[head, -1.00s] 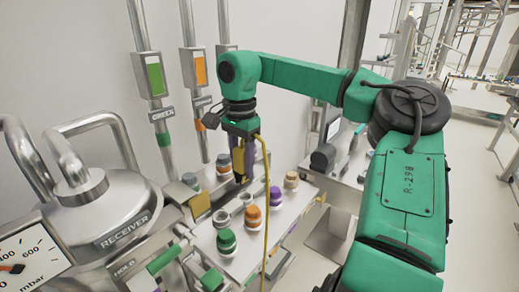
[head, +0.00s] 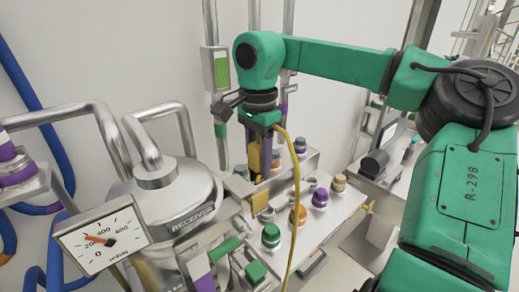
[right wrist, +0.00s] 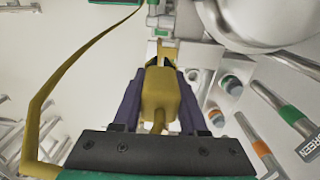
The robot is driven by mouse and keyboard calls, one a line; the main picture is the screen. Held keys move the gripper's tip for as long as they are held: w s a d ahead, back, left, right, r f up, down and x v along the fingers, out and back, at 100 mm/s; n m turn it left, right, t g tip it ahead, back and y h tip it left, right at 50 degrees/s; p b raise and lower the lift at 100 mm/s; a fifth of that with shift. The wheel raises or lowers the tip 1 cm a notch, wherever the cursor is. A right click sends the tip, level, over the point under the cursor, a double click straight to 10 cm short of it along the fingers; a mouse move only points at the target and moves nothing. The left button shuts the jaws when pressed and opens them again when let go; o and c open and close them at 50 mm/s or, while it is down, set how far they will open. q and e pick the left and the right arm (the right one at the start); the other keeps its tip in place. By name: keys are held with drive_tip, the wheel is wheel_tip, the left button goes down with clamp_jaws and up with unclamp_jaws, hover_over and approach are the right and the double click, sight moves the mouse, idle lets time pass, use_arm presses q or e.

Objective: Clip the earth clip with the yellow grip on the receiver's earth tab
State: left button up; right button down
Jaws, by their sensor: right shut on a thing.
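My right gripper (head: 262,172) is shut on the earth clip with the yellow grip (head: 254,160). In the right wrist view the clip (right wrist: 160,95) lies between the purple fingers of the right gripper (right wrist: 160,78), its narrow jaws pointing away from the wrist. A yellow cable (head: 294,200) hangs from the wrist in a long curve. The steel receiver (head: 165,205) stands left of the gripper, apart from it in the head view. It also shows at the top right of the right wrist view (right wrist: 265,22). I cannot make out the earth tab. My left gripper is out of view.
A steel bench (head: 318,232) carries several jars with coloured caps, below and right of the gripper. A dial gauge (head: 100,238) stands before the receiver. Vertical pipes with a green-window box (head: 216,70) rise behind. Blue hoses (head: 35,110) hang at the left.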

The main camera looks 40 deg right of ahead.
sight(260, 194)
drive_tip(key=shift+s+d+r, duration=0.2)
drive_tip(key=shift+s+r, duration=0.05)
drive_tip(key=shift+s, duration=0.05)
drive_tip(key=shift+f, duration=0.1)
drive_tip(key=shift+w+a+f, duration=0.15)
drive_tip(key=shift+f, duration=0.3)
drive_tip(key=shift+w+f+b, duration=0.1)
drive_tip(key=shift+f+b, duration=0.6)
drive_tip(key=shift+f, duration=0.35)
drive_tip(key=shift+f+b, duration=0.75)
drive_tip(key=shift+f, duration=0.35)
drive_tip(key=shift+f, duration=0.15)
